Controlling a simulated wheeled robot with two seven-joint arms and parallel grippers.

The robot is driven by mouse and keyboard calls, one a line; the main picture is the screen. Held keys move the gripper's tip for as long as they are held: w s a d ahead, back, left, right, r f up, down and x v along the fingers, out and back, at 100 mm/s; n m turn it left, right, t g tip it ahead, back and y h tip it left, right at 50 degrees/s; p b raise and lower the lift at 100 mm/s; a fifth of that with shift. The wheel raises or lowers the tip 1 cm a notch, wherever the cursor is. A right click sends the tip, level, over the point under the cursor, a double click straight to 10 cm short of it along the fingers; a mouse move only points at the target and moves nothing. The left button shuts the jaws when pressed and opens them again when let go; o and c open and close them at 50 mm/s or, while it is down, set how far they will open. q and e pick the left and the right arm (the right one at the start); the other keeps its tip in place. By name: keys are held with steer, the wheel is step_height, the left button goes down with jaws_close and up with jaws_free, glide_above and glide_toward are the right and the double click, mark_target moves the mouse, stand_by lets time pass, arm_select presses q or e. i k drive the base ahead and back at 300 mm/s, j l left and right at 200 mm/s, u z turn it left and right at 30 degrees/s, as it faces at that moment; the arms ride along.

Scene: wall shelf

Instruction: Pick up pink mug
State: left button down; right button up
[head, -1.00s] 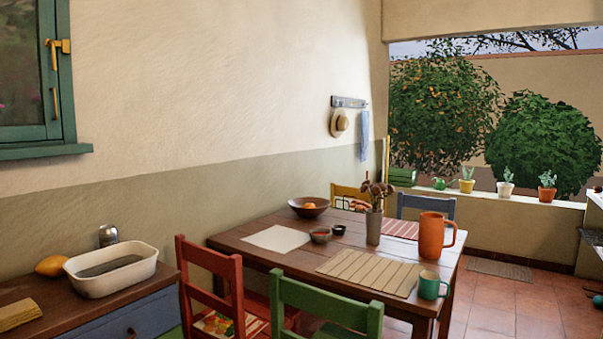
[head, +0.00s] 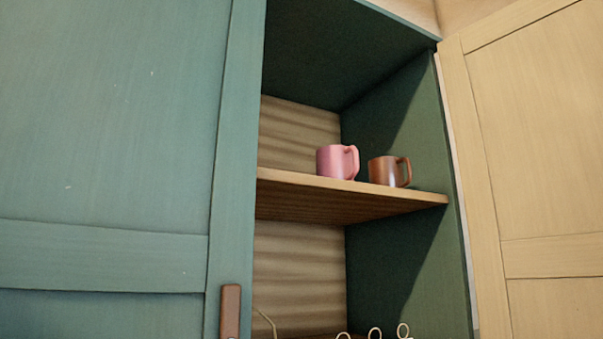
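The pink mug (head: 334,162) stands upright on the upper shelf board (head: 340,203) inside an open green cabinet. Its handle points to the right. A brown mug (head: 383,171) stands to its right on the same board, apart from it, with its handle also to the right. Neither of my grippers is in the head view.
A closed green door (head: 110,130) with a brown handle (head: 230,311) covers the cabinet's left part. A light wooden door panel (head: 535,160) stands open on the right. Several cord-like loops (head: 375,333) show at the bottom edge, on the lower level.

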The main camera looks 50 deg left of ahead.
mark_target(342, 162)
steer(key=u, duration=1.45)
steer(key=k+l+z, duration=0.15)
steer(key=k+l, duration=0.15)
steer(key=l, duration=0.15)
